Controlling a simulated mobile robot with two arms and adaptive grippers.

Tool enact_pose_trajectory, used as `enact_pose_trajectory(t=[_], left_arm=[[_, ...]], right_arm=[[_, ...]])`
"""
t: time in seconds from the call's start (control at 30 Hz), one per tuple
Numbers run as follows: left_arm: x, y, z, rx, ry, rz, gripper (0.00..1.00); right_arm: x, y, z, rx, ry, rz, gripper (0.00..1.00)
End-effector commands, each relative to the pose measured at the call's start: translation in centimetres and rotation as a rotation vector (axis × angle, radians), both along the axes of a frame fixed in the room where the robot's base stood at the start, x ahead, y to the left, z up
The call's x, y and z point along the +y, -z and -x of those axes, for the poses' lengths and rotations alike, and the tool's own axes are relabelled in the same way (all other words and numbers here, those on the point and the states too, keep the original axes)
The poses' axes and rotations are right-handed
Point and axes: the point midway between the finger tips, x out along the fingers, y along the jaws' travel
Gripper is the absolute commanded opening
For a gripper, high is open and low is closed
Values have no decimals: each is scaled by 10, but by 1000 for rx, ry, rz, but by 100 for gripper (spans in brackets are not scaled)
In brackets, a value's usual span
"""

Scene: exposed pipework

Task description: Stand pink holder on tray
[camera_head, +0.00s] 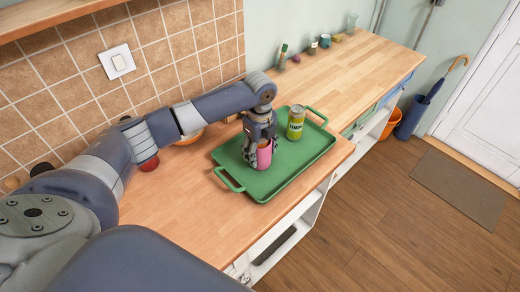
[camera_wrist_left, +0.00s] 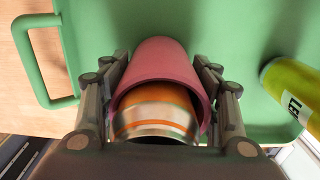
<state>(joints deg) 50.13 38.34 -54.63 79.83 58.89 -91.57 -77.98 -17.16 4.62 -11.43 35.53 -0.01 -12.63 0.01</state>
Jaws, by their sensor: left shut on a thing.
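The pink holder (camera_head: 264,158) is a short open-ended sleeve, upright at the left part of the green tray (camera_head: 287,178). My left gripper (camera_head: 259,146) is shut on it from above, with a finger on each side. In the left wrist view the pink holder (camera_wrist_left: 160,62) sits between both fingers (camera_wrist_left: 160,90). An orange and silver rounded object (camera_wrist_left: 155,115) shows inside its mouth. I cannot tell whether the holder's base touches the tray. My right gripper is not in view.
A yellow-green can (camera_head: 295,123) stands on the tray, right of and behind the holder. An orange bowl (camera_head: 190,138) and a red round object (camera_head: 149,164) are partly hidden by my left arm. The tray's front right part is bare.

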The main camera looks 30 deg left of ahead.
Motion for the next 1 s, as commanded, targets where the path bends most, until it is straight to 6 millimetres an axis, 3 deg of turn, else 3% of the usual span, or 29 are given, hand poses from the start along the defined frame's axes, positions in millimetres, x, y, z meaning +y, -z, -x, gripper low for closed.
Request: enact_pose_trajectory(t=[0.03, 0.1, 0.57, 1.0], left_arm=[[0, 1, 0, 1, 0, 0, 63], [0, 1, 0, 1, 0, 0, 76], [0, -8, -1, -3, 1, 0, 76], [0, -93, -1, -4, 0, 1, 76]], right_arm=[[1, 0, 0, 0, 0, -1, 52], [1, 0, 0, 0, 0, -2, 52], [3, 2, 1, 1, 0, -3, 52], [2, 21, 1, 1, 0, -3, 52]])
